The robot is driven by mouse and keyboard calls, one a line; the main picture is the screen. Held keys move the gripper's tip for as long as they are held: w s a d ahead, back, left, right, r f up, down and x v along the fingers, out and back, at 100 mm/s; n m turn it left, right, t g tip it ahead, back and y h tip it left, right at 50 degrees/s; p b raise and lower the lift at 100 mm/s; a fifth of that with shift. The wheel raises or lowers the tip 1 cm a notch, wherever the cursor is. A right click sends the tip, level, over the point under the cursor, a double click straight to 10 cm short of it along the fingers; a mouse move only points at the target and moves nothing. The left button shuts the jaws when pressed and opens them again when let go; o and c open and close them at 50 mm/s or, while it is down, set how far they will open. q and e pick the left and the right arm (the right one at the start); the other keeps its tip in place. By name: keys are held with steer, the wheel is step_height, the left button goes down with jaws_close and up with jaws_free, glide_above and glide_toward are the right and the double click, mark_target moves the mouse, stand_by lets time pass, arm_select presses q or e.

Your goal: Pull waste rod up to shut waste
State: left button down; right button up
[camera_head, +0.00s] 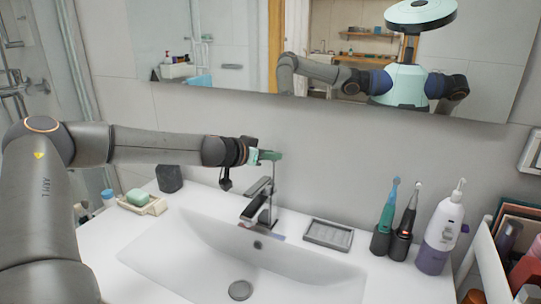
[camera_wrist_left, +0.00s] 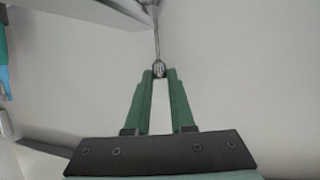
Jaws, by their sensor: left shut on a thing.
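My left gripper (camera_head: 270,156) reaches in from the left and is above and behind the tap (camera_head: 260,202) at the back of the sink. In the left wrist view its two green fingers (camera_wrist_left: 159,74) come together on the knob of the waste rod (camera_wrist_left: 158,69). The thin rod runs on from the knob toward the sink top. In the head view the rod (camera_head: 275,180) shows as a thin line just behind the tap. The drain plug (camera_head: 240,290) is a round metal disc at the bottom of the white basin (camera_head: 185,248). I cannot tell its height. My right gripper is not in view.
A soap dish (camera_head: 153,207) with green soap and a dark cup (camera_head: 169,178) stand left of the tap. A grey tray (camera_head: 328,235), two toothbrushes in holders (camera_head: 381,240) and a pump bottle (camera_head: 440,235) stand to the right. The mirror (camera_head: 240,50) hangs behind.

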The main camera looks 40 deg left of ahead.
arm_select(q)
steer(key=shift+r, duration=0.2)
steer(key=c, duration=1)
jaws_free()
steer(key=shift+r, duration=0.1)
steer(key=shift+c, duration=0.2)
steer(key=shift+o, duration=1.4)
steer(key=shift+s, duration=0.1)
